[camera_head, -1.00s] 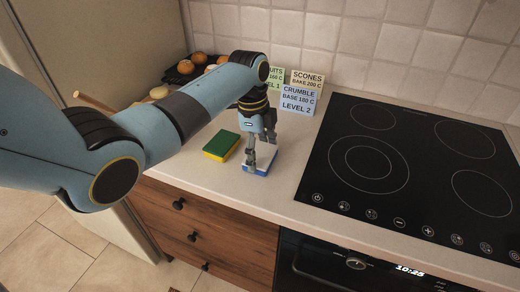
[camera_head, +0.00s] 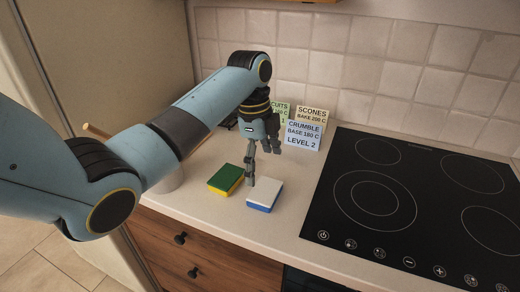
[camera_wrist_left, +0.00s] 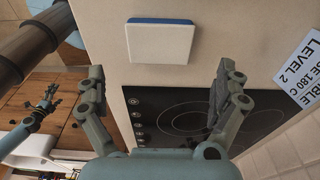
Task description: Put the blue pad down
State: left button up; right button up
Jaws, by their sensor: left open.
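The blue pad (camera_head: 264,193), white on top with a blue lower layer, lies flat on the counter to the left of the hob. It also shows whole in the left wrist view (camera_wrist_left: 160,43). My left gripper (camera_head: 264,163) is open and empty, just behind and above the pad. In the left wrist view its two fingers (camera_wrist_left: 160,78) stand wide apart, with the pad beyond them and nothing between. My right gripper (camera_wrist_left: 44,103) shows small at the left of the left wrist view, its fingers apart and empty, away from the pad.
A green and yellow pad (camera_head: 226,179) lies close to the left of the blue pad. Label cards (camera_head: 304,134) stand behind, near the tiled wall. The black hob (camera_head: 400,200) is to the right. The counter's front edge (camera_head: 230,238) has drawers below it.

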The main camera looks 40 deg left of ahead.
pick_arm(q)
jog(key=r, duration=0.5)
jog(key=shift+a, duration=0.25)
jog(key=shift+s+f, duration=0.1)
jog(key=shift+f, duration=0.05)
